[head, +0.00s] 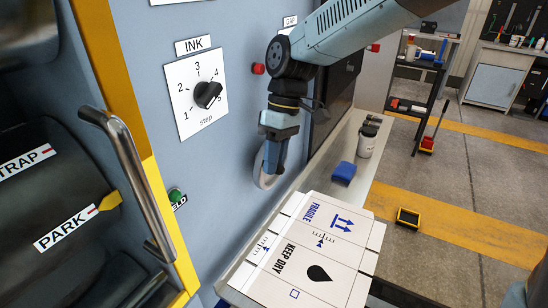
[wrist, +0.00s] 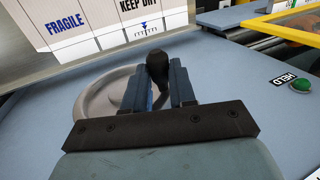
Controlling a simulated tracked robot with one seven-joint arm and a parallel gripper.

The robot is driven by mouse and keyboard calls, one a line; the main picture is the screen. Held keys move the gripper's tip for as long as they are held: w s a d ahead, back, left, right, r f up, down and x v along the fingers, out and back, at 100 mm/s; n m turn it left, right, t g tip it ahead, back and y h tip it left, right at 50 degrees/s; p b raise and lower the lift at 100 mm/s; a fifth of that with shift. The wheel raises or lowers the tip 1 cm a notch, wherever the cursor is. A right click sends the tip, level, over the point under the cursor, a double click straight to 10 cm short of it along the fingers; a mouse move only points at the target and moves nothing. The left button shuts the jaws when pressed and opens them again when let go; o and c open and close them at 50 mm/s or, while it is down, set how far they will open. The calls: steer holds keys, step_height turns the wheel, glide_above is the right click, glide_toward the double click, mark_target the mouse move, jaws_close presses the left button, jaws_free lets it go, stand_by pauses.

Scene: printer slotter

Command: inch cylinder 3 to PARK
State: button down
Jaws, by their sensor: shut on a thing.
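The dark cylinder (head: 35,190) shows behind the opening at the left of the head view. It carries a TRAP label and, lower, a PARK label (head: 68,228) with a red mark at its right end. The red mark is close to the tip of a fixed yellow pointer (head: 110,201); exact alignment is hard to tell. No cylinder number shows. My gripper (wrist: 160,88) is shut on the black knob (wrist: 157,64) of a grey handwheel (wrist: 103,96) on the blue panel. In the head view the handwheel (head: 262,178) is mostly hidden by my gripper.
A green HELD button (head: 175,195) sits on the panel between the opening and my gripper; a metal handrail (head: 128,170) crosses the opening. The INK dial (head: 207,94) is above. A white carton (head: 310,250) and a blue block (head: 343,172) lie on the ledge at right.

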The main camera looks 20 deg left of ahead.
steer(key=c, duration=1.1)
jaws_free()
steer(key=shift+w+f, duration=0.1)
steer(key=shift+w, duration=0.2)
steer(key=shift+o, duration=0.8)
steer(key=shift+s, duration=0.15)
steer(key=v, duration=1.3)
steer(key=shift+r, duration=0.35)
steer(key=shift+d, duration=0.1)
